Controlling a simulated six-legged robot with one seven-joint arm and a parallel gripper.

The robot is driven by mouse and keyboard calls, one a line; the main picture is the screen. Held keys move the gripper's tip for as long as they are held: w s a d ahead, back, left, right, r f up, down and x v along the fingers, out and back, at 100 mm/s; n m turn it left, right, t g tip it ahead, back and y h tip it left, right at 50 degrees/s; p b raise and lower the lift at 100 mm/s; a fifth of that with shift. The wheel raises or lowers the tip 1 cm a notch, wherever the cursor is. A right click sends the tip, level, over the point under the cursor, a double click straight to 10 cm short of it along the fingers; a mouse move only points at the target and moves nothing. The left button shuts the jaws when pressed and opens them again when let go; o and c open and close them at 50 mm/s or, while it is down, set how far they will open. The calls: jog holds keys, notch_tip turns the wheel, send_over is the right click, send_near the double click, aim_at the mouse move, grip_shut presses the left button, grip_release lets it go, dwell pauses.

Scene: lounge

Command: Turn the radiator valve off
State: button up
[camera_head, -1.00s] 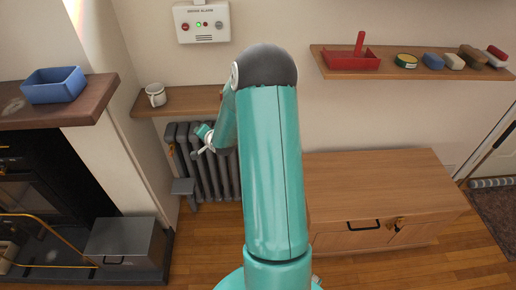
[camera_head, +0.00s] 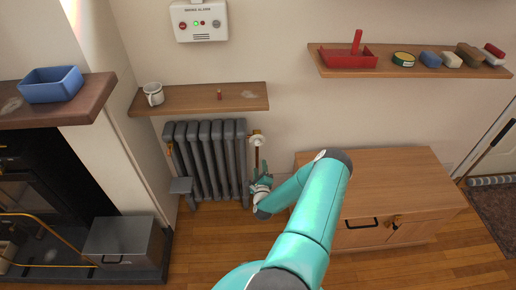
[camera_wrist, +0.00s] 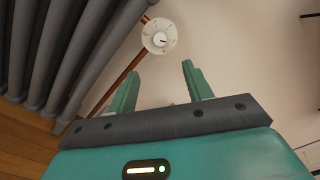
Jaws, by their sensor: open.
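The radiator valve (camera_head: 257,139) is a white round knob on a copper pipe at the right side of the grey radiator (camera_head: 207,160). In the wrist view the valve knob (camera_wrist: 159,36) shows its marked dial face, beyond my fingertips. My gripper (camera_head: 262,180) is below the valve in the head view, apart from it. The wrist view shows my gripper (camera_wrist: 158,82) with its two teal fingers spread and nothing between them.
A wooden shelf (camera_head: 235,97) with a white mug (camera_head: 153,94) runs above the radiator. A low wooden cabinet (camera_head: 385,180) stands to the right. Bare wall lies right of the valve.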

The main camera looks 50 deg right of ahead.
aim_at(258, 144)
jog(key=x, duration=1.3)
jog(key=shift+w+d, duration=0.2)
jog(key=shift+w, duration=0.05)
jog(key=shift+c, duration=0.2)
jog(key=c, duration=0.9)
